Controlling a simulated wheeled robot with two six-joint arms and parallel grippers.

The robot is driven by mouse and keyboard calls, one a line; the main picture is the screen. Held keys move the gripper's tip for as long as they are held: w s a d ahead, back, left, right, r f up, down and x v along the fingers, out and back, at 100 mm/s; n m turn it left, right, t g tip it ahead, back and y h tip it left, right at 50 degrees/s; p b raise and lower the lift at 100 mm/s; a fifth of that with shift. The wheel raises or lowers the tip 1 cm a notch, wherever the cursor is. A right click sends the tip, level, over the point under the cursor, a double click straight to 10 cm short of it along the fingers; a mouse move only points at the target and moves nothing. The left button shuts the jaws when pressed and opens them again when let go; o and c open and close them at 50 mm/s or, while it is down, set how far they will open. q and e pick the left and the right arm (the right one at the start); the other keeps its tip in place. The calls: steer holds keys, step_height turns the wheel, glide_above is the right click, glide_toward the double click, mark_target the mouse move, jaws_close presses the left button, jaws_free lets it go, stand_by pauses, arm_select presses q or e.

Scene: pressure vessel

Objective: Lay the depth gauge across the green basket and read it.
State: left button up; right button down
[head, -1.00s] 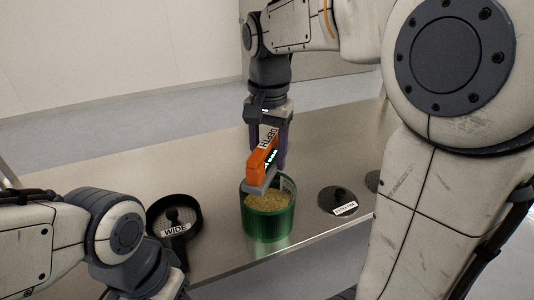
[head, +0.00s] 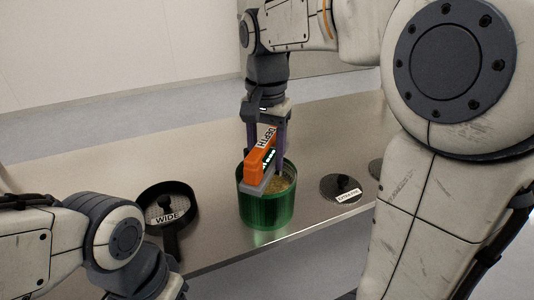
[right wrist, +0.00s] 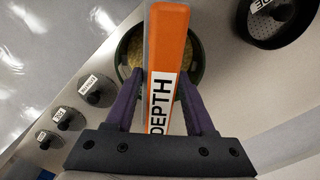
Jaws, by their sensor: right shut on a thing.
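The depth gauge is an orange bar with a grey edge and a white DEPTH label (head: 261,160); it also shows in the right wrist view (right wrist: 167,60). My right gripper (head: 267,160) is shut on it from above, a purple finger on each side. The gauge is over the green basket (head: 265,210), near its rim; I cannot tell whether it touches. The basket holds yellowish grains, partly hidden by the gauge. My left arm comes in at the lower left of the head view; its gripper jaws are not visible.
A black round strainer labelled WIDE (head: 167,203) lies left of the basket. A dark knobbed disc with a label (head: 341,187) lies to the right. The right wrist view shows several labelled knobbed discs (right wrist: 96,97). The metal table (head: 205,160) is clear behind the basket.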

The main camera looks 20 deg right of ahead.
steer(key=shift+f, duration=0.55)
steer(key=shift+c, duration=0.9)
jaws_free()
steer(key=shift+r, duration=0.1)
